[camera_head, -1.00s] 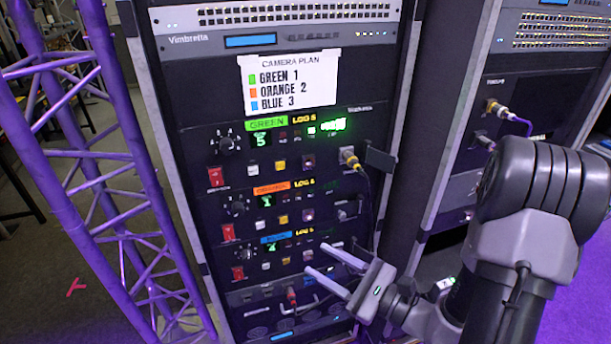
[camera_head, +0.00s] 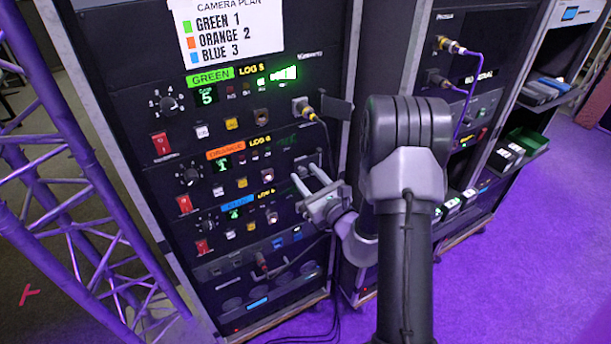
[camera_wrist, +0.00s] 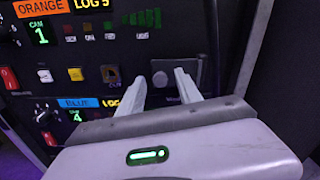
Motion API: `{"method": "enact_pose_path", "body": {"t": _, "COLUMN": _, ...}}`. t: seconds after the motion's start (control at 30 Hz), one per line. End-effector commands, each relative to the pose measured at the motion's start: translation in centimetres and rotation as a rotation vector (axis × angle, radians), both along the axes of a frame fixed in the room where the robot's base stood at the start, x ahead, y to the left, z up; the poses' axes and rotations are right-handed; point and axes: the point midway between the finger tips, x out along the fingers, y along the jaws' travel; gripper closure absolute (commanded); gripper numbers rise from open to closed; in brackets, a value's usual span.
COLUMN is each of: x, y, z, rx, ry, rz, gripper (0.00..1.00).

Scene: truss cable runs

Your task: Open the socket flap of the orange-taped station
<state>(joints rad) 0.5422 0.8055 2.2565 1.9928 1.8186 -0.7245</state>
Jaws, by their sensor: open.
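The orange-taped station has an orange label (camera_head: 225,152) and a small green display, and sits in the middle row of the rack. The label also shows in the wrist view (camera_wrist: 40,8). My gripper (camera_head: 304,172) is open in front of the right end of this row. In the wrist view its two pale fingertips (camera_wrist: 159,82) frame the flap left and right, with nothing held. I cannot tell whether they touch it.
The green station (camera_head: 211,77) above has a cable plug (camera_head: 304,110) in its socket and a dark flap (camera_head: 338,107) standing open beside it. The blue station (camera_head: 237,202) is below. A purple truss (camera_head: 70,200) stands left. A second rack with cables is right.

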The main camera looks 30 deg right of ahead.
Motion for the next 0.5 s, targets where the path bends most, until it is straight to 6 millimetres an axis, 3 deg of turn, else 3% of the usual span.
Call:
{"method": "enact_pose_path", "body": {"t": 0.37, "x": 0.94, "y": 0.05, "z": -0.03, "rx": 0.001, "ry": 0.001, "rz": 0.000, "gripper": 0.59}}
{"method": "enact_pose_path", "body": {"t": 0.5, "x": 0.93, "y": 0.05, "z": -0.03, "rx": 0.001, "ry": 0.001, "rz": 0.000, "gripper": 0.82}}
